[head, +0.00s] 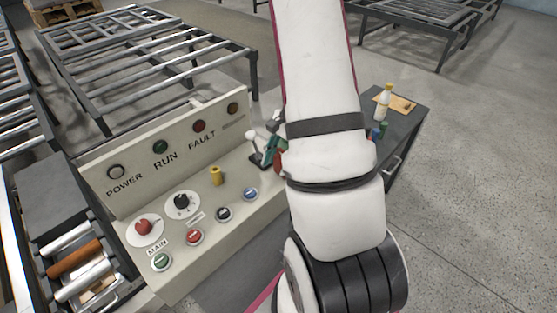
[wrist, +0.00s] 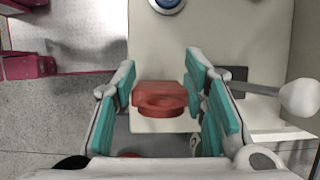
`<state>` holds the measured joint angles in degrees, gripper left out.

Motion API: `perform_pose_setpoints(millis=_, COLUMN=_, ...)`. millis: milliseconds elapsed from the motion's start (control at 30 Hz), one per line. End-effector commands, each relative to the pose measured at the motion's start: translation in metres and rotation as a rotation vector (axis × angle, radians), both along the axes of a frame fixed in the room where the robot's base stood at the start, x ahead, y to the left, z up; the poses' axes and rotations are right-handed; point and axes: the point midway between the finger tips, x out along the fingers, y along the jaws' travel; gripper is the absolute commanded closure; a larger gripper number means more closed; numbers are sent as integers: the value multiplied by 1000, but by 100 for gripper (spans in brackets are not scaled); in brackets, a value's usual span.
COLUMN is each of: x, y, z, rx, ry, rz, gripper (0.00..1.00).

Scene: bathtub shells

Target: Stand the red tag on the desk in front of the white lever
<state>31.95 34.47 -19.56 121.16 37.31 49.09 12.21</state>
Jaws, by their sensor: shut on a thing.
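The red tag (wrist: 160,97) sits between the teal finger pads of my gripper (wrist: 163,103) in the wrist view, and the gripper is shut on it. The white lever (wrist: 298,97) is just right of the gripper there, its rod pointing left toward a dark slot plate. In the head view the lever (head: 252,136) stands near the right end of the cream control desk (head: 215,205). My gripper (head: 272,150) is close beside it, mostly hidden behind my arm. I cannot tell whether the tag touches the desk.
A yellow peg (head: 216,176), a black knob (head: 182,203), a red knob (head: 144,226) and several push buttons are on the desk. The upright lamp panel (head: 165,155) runs along its back. A dark side table (head: 408,118) with a bottle (head: 382,103) stands to the right.

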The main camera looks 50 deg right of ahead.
Motion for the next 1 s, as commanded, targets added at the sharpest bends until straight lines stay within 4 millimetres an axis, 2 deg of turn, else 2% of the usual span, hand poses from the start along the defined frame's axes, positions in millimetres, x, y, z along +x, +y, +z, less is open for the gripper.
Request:
perform_pose_setpoints(millis=233, x=0, y=0, z=-3, rx=0, ry=0, rz=-1, gripper=79)
perform_pose_setpoints(millis=267, x=0, y=0, z=-4, rx=0, ry=0, rz=0, gripper=58)
perform_pose_setpoints(millis=333, x=0, y=0, z=-3, rx=0, ry=0, rz=0, gripper=42)
perform_pose_setpoints(millis=367, x=0, y=0, z=-3, rx=0, ry=0, rz=0, gripper=40)
perform_pose_setpoints(millis=767, x=0, y=-1, z=3, rx=-1, ry=-1, rz=1, gripper=40)
perform_pose_setpoints(millis=867, x=1, y=-7, z=14, rx=-3, ry=-4, rz=0, gripper=40)
perform_pose_setpoints(millis=1000, x=0, y=-17, z=39, rx=-4, ry=-5, rz=0, gripper=40)
